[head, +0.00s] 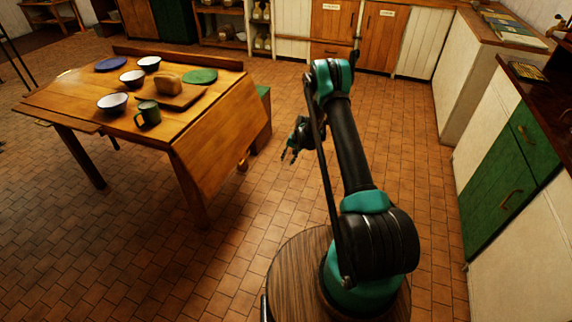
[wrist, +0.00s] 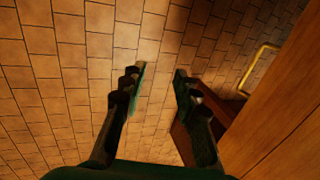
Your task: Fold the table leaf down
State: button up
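The wooden table (head: 75,90) stands at the left in the head view. Its leaf (head: 222,135) on the side facing me slopes steeply down from the tabletop; whether it hangs fully vertical I cannot tell. My gripper (head: 289,154) is to the right of this leaf, apart from it, pointing down. In the wrist view my gripper (wrist: 158,75) is open, with only floor between the fingers. A wooden panel (wrist: 280,110), probably the leaf, fills the right edge there. A brass-coloured bar (wrist: 258,68) sticks out beside it.
White bowls (head: 112,103), a green mug (head: 148,114), a bread loaf (head: 168,82) on a board and plates (head: 200,76) stand on the tabletop. A green bench (head: 264,92) is behind the leaf. Green-fronted cabinets (head: 495,195) line the right. Tiled floor around my gripper is clear.

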jog(key=v, duration=0.7)
jog(key=shift+r, duration=0.15)
jog(key=shift+c, duration=0.4)
